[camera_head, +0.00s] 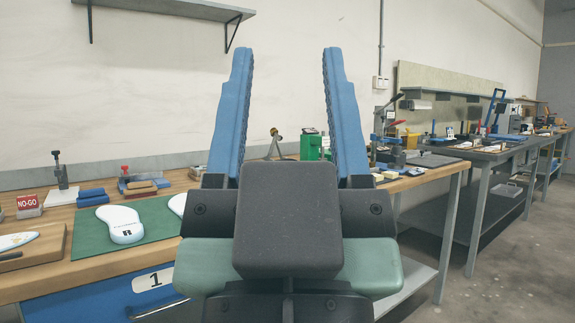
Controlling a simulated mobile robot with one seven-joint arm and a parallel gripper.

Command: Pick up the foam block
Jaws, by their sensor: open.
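My gripper (288,62) fills the middle of the head view. Its two long blue fingers stand wide apart with nothing between their tips, and only wall shows behind them. I cannot tell for sure which thing is the foam block. A blue block (92,197) lies on the left part of the wooden workbench (100,268), at the back edge of a green mat (65,237). Small pale blocks (384,176) lie on the bench just right of my gripper. My gripper is apart from all of these and hides the middle of the bench.
A white insole (121,224) lies on the mat; another is partly hidden by my gripper. A red NO-GO sign (28,205), a toggle clamp (61,178) and a wooden board (36,247) stand left. A second bench (478,153) stands right, beside open floor (490,270).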

